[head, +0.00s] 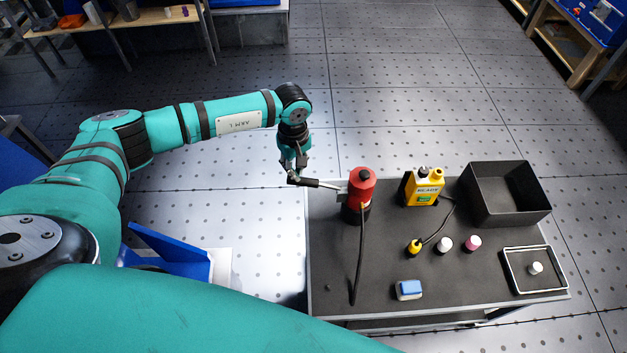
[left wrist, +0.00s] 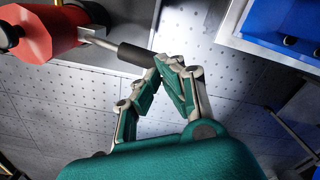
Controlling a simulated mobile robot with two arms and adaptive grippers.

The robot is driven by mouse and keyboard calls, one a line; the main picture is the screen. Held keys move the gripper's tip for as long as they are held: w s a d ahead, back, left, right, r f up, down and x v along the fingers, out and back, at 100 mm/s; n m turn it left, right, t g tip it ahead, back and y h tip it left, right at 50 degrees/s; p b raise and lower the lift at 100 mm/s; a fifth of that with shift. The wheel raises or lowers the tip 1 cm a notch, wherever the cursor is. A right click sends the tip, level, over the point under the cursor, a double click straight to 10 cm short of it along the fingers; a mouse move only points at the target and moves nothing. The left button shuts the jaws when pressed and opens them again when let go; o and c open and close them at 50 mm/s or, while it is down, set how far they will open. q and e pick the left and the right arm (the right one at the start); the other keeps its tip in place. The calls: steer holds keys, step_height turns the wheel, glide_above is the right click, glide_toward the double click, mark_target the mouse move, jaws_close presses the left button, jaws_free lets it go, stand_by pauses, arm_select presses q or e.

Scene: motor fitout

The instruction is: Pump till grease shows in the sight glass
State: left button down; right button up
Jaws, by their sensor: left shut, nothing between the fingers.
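A red grease pump (head: 362,187) with a black lower part stands at the left back edge of the dark bench. Its lever (head: 320,184) sticks out to the left past the bench edge and ends in a black grip (left wrist: 135,54). A black hose (head: 360,255) runs from the pump down to the front of the bench. My left gripper (head: 291,170) is shut and empty at the outer end of the grip; its closed fingertips (left wrist: 169,65) look close to it, and I cannot tell whether they touch. I cannot make out a sight glass. My right gripper is out of view.
On the bench (head: 335,275) are a yellow device reading READY (head: 423,188), a black bin (head: 505,190), a framed tray (head: 535,283), white and pink caps and a blue-white block (head: 409,289). A blue bin (head: 165,250) stands left of the bench.

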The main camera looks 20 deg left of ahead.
mark_target(297, 183)
arm_select(q)
steer(key=shift+s+f+b, duration=0.1)
steer(key=shift+f+b, duration=2.45)
steer(key=shift+f, duration=0.45)
steer(key=shift+d+r+p, duration=0.1)
steer(key=shift+r+p, duration=1.1)
steer(key=shift+r, duration=0.6)
steer(key=shift+r+p, duration=2.2)
steer(key=shift+r, duration=1.8)
